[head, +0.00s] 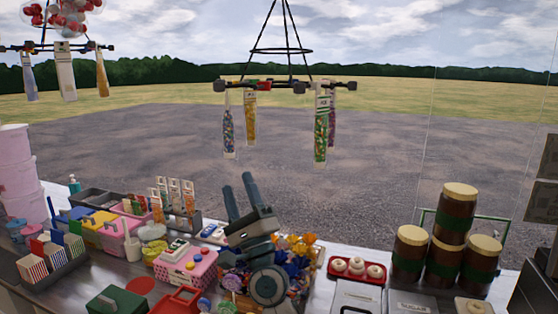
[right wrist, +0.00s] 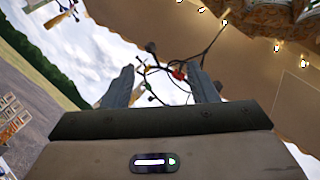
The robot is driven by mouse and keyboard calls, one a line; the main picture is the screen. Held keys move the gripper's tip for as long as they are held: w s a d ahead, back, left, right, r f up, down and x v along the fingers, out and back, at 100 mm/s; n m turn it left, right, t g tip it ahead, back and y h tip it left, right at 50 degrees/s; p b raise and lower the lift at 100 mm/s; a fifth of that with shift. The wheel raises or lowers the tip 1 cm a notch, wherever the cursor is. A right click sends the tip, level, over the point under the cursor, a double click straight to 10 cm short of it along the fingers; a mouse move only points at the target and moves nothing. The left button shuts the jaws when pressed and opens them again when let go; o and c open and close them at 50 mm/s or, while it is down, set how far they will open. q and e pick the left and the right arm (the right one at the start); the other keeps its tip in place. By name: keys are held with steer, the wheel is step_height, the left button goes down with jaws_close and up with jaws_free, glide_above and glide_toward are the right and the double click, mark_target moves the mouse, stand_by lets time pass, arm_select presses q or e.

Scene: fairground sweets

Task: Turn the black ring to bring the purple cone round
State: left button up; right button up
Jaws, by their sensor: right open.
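The black ring (head: 290,88) hangs on dark rods above the counter, with dark knobs sticking out around it. Long narrow cones hang from it: a multicoloured one (head: 229,130), a yellow one (head: 250,118), a green one (head: 321,130) and a purple one (head: 333,115). The purple cone is at the right, partly hidden behind the green one. My right gripper (head: 240,190) is open and empty, pointing up below the ring and apart from it. In the right wrist view, dark hanging bars (right wrist: 165,70) show beyond its open fingers (right wrist: 160,88). My left gripper is not in view.
Another hanging frame (head: 40,47) with cones is at upper left. The counter below is crowded: a pink box (head: 187,268), wrapped sweets (head: 300,245), a red tray (head: 356,270) and stacked brown jars (head: 457,215). The air between gripper and ring looks clear.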

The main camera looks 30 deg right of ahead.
steer(key=w+d+r+m+g+h, duration=0.1)
steer(key=d+r+m+g+h, duration=0.45)
steer(key=m+h, duration=0.8)
steer(key=d+r+m+g+h, duration=0.4)
steer(key=r+m+g+h, duration=0.45)
steer(key=m, duration=0.75)
steer(key=m+g+y, duration=0.5)
steer(key=m+y, duration=0.1)
steer(key=m, duration=0.8)
glide_toward(297, 89)
steer(key=d, duration=0.1)
steer(key=p+x, duration=0.1)
steer(key=x, duration=0.2)
steer(key=p+x, duration=0.1)
steer(key=x, duration=0.3)
steer(key=shift+w+a+r+p, duration=0.1)
steer(key=shift+w+r+p, duration=0.15)
steer(key=shift+p, duration=0.1)
steer(key=shift+b+x, duration=0.4)
steer(key=shift+x, duration=0.65)
steer(key=shift+w+d+f, duration=0.15)
steer(key=shift+w+d, duration=0.25)
steer(key=shift+d, duration=0.2)
